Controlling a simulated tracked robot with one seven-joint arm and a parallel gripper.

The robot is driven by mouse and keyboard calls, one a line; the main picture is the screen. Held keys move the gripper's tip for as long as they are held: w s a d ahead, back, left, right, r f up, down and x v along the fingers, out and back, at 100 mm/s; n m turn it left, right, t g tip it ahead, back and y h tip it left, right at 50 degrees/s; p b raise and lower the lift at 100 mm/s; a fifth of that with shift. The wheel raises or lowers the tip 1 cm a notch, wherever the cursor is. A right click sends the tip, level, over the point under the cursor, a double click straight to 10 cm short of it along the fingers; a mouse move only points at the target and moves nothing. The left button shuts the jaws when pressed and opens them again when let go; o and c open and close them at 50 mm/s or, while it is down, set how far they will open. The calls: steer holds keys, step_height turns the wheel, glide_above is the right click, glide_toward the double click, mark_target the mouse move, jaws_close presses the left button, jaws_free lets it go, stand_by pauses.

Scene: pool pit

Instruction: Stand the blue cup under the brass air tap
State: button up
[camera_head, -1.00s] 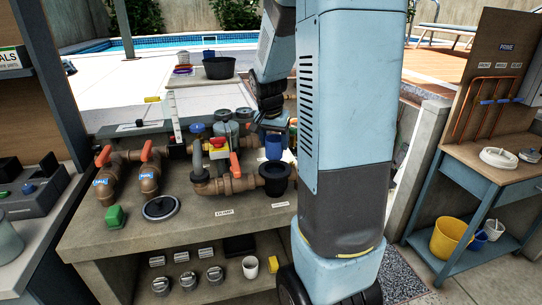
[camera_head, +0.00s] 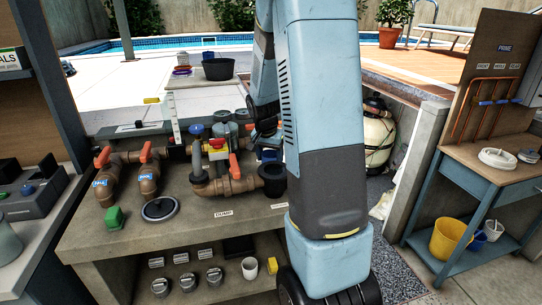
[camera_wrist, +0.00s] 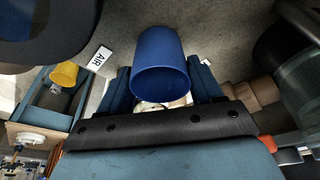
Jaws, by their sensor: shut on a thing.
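The blue cup (camera_wrist: 160,60) is between the two fingers of my gripper (camera_wrist: 164,82) in the wrist view, which is shut on it. In the head view a small piece of the blue cup (camera_head: 268,155) shows under my dark gripper (camera_head: 265,138), near the black funnel-like cup; my arm hides the rest. A white AIR label (camera_wrist: 99,58) lies on the grey bench top beside the cup in the wrist view. I cannot make out the brass air tap in either view. Whether the cup touches the bench I cannot tell.
A dark round rim (camera_wrist: 45,30) is near the cup in the wrist view. The bench front by the DUMP label is clear.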

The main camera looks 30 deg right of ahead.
steer(key=o, duration=1.1)
steer(key=v, duration=1.2)
steer(key=shift+s+a+r+n+t+y, duration=0.5)
steer(key=shift+s+a+r+n, duration=1.1)
steer(key=shift+s+a, duration=1.7)
steer(key=shift+s+a+r+n+t+y, duration=0.5)
steer(key=shift+s+a+r+n, duration=1.2)
steer(key=shift+s, duration=2.9)
steer(key=shift+s+a+r+n+t+y, duration=0.2)
steer(key=shift+s+a+r+n+t, duration=1)
steer(key=shift+s+a, duration=2.2)
steer(key=shift+s+d+r+n+g, duration=0.2)
steer(key=shift+s+d+n+g, duration=0.2)
steer(key=shift+s+d+n, duration=0.1)
